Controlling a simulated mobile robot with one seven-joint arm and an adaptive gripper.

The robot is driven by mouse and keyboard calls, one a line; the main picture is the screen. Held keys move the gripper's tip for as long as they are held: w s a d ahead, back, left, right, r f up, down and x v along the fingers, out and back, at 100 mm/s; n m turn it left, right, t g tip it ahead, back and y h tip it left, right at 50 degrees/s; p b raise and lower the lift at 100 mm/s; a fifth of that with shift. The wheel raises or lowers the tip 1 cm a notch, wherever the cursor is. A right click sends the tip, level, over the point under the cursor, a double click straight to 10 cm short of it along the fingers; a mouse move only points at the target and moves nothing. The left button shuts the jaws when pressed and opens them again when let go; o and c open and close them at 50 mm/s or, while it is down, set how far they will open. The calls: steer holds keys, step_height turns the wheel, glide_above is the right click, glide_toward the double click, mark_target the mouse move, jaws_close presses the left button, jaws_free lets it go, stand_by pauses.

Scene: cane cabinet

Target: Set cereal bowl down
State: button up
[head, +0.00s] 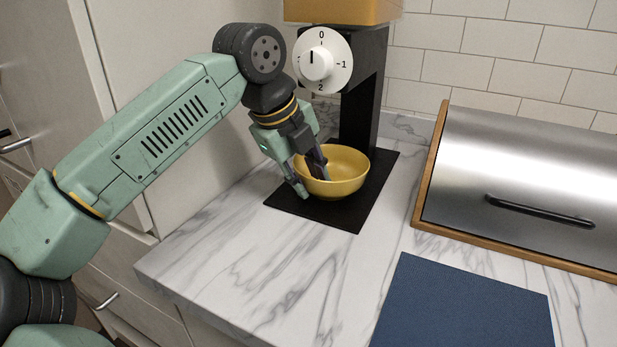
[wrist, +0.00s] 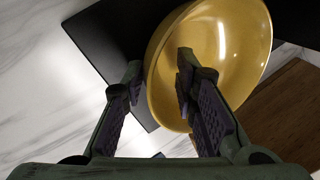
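The yellow cereal bowl (head: 347,168) is upright on the black base plate (head: 343,217) of the countertop machine, under its dial; I see no clear gap beneath it. My gripper (head: 313,184) reaches down at the bowl's left side. In the wrist view my gripper (wrist: 160,64) straddles the rim of the bowl (wrist: 232,45), one finger outside and one inside. The fingers are spread apart, with space showing between them and the bowl wall. The bowl's underside is hidden.
The machine's white dial (head: 322,60) and black column (head: 362,105) stand close above and behind the bowl. A steel bread box (head: 540,165) with a wooden frame is at the right. A blue mat (head: 465,305) lies in front. The marble counter (head: 240,265) at front left is clear.

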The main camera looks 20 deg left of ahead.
steer(key=v, duration=1.1)
steer(key=shift+s+r, duration=0.2)
steer(key=shift+r, duration=0.15)
